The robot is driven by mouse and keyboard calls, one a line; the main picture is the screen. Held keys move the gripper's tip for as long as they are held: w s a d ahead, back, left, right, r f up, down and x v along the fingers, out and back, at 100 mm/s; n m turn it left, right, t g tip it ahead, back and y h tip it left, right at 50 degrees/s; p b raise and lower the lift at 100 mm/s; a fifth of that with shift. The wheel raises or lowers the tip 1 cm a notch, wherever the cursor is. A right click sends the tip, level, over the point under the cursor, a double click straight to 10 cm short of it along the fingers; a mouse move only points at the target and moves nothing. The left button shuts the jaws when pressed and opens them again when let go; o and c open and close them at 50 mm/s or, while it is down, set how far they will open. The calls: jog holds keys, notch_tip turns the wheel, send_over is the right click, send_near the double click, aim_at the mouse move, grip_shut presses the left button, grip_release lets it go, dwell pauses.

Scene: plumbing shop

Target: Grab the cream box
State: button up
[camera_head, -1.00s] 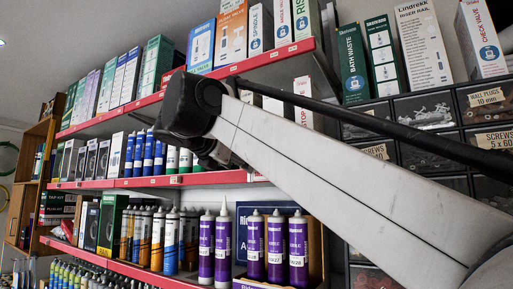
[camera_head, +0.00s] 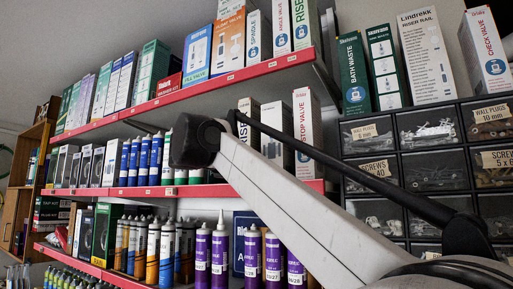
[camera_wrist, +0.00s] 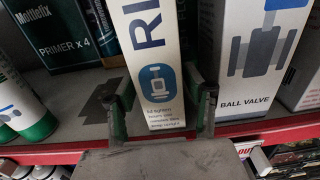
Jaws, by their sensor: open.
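A tall cream-white box (camera_wrist: 154,62) with large letters starting "RI" and a blue round icon stands upright on the shelf in the wrist view. My gripper (camera_wrist: 165,104) is open, with one finger at each side of the box's lower front. I cannot tell whether the fingers touch it. In the head view, a pale box lettered "RISER" (camera_head: 249,108) on the middle shelf seems to be the same one, partly hidden by my arm. My gripper is hidden behind my arm there.
A ball valve box (camera_wrist: 262,60) stands close on the right in the wrist view. A dark primer box (camera_wrist: 57,35) and green-white tubes (camera_wrist: 22,108) stand left. The red shelf edge (camera_wrist: 275,128) runs below. Purple cartridges (camera_head: 272,260) stand on the shelf below.

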jog(key=shift+p+x, duration=1)
jog(key=shift+x, duration=1.65)
jog(key=shift+s+f, duration=0.1)
jog(key=shift+f, duration=0.05)
jog(key=c, duration=1.1)
